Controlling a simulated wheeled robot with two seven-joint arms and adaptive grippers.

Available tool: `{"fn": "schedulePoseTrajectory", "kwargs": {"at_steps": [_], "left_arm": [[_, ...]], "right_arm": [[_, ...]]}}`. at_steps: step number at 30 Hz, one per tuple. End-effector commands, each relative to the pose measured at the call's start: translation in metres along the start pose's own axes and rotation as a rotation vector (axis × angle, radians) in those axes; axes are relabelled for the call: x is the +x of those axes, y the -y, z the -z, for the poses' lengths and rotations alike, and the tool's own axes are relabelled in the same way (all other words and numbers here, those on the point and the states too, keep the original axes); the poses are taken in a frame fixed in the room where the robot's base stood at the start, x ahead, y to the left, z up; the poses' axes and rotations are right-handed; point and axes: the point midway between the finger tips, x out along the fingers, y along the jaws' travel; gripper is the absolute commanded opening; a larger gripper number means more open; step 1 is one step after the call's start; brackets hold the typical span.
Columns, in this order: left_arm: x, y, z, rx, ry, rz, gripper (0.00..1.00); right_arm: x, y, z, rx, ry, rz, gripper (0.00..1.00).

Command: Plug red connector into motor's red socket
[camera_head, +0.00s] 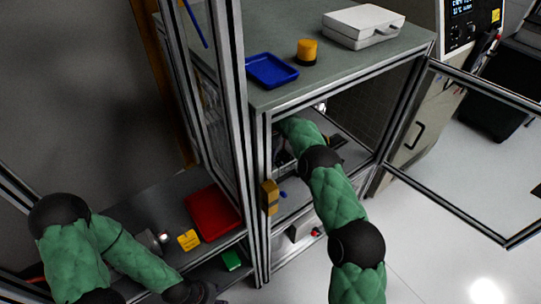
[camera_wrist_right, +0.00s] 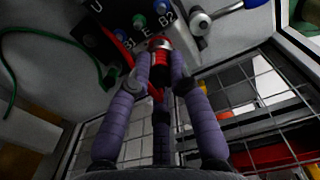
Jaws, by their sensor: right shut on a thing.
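In the right wrist view, the purple fingers of my right gripper (camera_wrist_right: 160,62) are shut on the red connector (camera_wrist_right: 158,45), with a red cable near it. The connector points at the grey motor panel (camera_wrist_right: 65,70), which carries several coloured sockets and the letters U, B1, E and B2. Its tip is close to the panel; I cannot tell whether it touches or is inserted. No red socket can be made out. In the head view my right arm reaches into the cabinet and hides its gripper.
A metal lever (camera_wrist_right: 215,17) sticks out beside the sockets, and a green cable (camera_wrist_right: 14,70) hangs at the left. The cabinet top (camera_head: 345,62) holds a blue tray (camera_head: 272,71), a yellow-black cylinder (camera_head: 307,52) and a white case (camera_head: 362,25). A red tray (camera_head: 213,213) lies lower left.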

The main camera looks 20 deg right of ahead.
Motion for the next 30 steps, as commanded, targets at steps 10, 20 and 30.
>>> {"fn": "schedulePoseTrajectory", "kwargs": {"at_steps": [10, 20, 30], "left_arm": [[0.001, 0.000, 0.000, 0.000, 0.000, 0.000, 0.40], [0.001, 0.000, 0.000, 0.000, 0.000, 0.000, 0.40], [0.004, 0.001, 0.000, 0.000, 0.000, 0.000, 0.40]], "right_arm": [[0.002, 0.000, 0.000, 0.000, 0.000, 0.000, 0.00], [0.002, 0.000, 0.000, 0.000, 0.000, 0.000, 0.48], [-0.006, 0.000, 0.000, 0.000, 0.000, 0.000, 0.48]]}}
